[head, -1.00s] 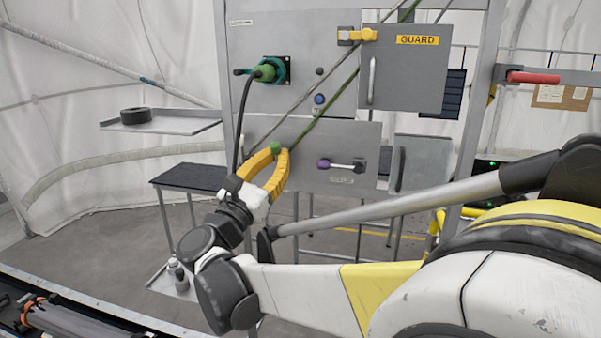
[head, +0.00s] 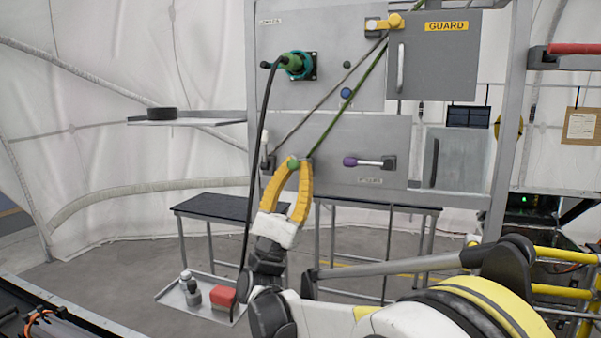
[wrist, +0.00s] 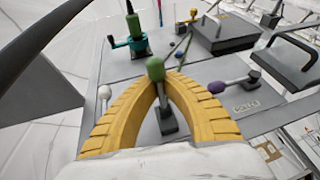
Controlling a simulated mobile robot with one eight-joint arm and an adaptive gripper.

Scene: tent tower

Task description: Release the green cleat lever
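The green cleat lever has a round green knob (head: 294,163) in front of the lower grey panel. In the wrist view the green knob (wrist: 155,69) sits at the fingertips, with its dark stem (wrist: 167,118) and base showing between the fingers. My gripper (head: 296,162) has two yellow fingers whose tips come together on the knob from both sides. In the wrist view the gripper (wrist: 160,78) arches around the stem, shut on the knob. A green rope (head: 345,110) runs down from upper right towards the lever; its lower end is partly hidden.
A purple-knobbed lever (head: 352,161) is to the right and a white-knobbed lever (head: 264,140) close on the left. A black cable (head: 262,110) hangs from the green connector (head: 293,65), passing left of my gripper. The guard box (head: 435,60) projects above right.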

